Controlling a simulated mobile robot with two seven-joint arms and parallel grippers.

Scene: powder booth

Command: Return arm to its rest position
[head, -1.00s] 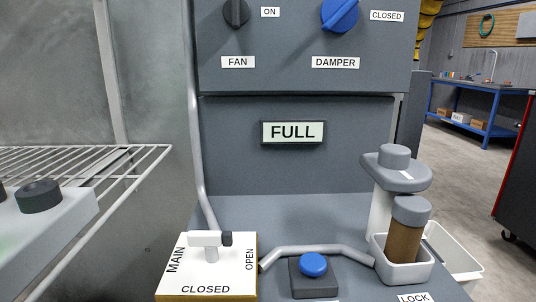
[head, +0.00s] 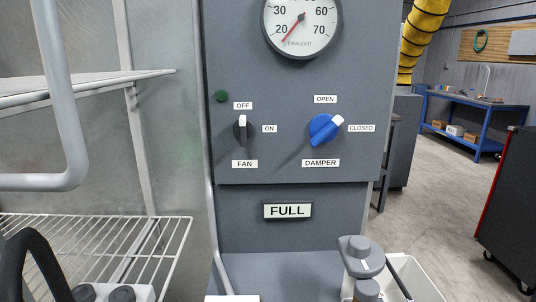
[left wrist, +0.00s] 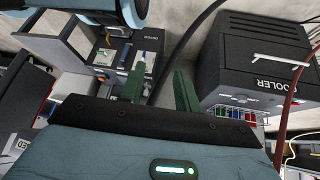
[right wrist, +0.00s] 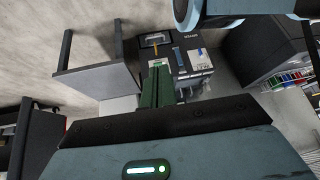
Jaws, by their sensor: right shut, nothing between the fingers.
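My left gripper (left wrist: 160,72) shows in the left wrist view with its two green fingers apart and nothing between them. My right gripper (right wrist: 158,72) shows in the right wrist view with its green fingers together and empty. Neither gripper shows in the head view. Both wrist views look over the room's floor, with the grippers clear of nearby things.
The grey booth panel carries a draught gauge (head: 301,20), a black fan knob (head: 241,130), a blue damper knob (head: 325,129) and a FULL sign (head: 287,211). A wire rack (head: 130,240) is at left. A black cooler (left wrist: 262,60) shows in the left wrist view.

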